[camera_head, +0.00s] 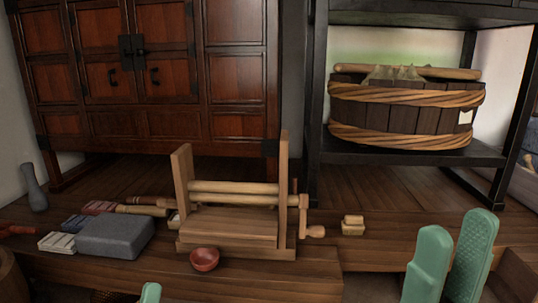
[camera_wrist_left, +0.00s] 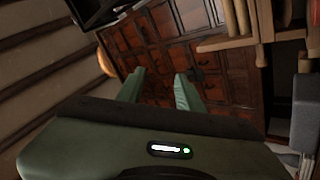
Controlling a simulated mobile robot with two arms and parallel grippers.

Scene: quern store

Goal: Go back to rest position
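My left gripper (camera_head: 150,293) shows only as a green fingertip at the bottom edge of the head view. In the left wrist view its two green fingers (camera_wrist_left: 160,90) stand apart with nothing between them, pointing towards the cabinet. My right gripper (camera_head: 457,240) is at the lower right of the head view. Its two green fingers point up and stand slightly apart, and I see nothing held between them. Both grippers are in front of the wooden platform (camera_head: 235,283), apart from the things on it.
A wooden roller frame (camera_head: 228,225) stands mid-platform, with a red bowl (camera_head: 204,260) before it. A grey stone block (camera_head: 115,236) lies left. A small wooden block (camera_head: 353,225) lies right. Behind are a cabinet (camera_head: 235,70) and a black shelf (camera_head: 390,155) bearing a wooden tub (camera_head: 400,112).

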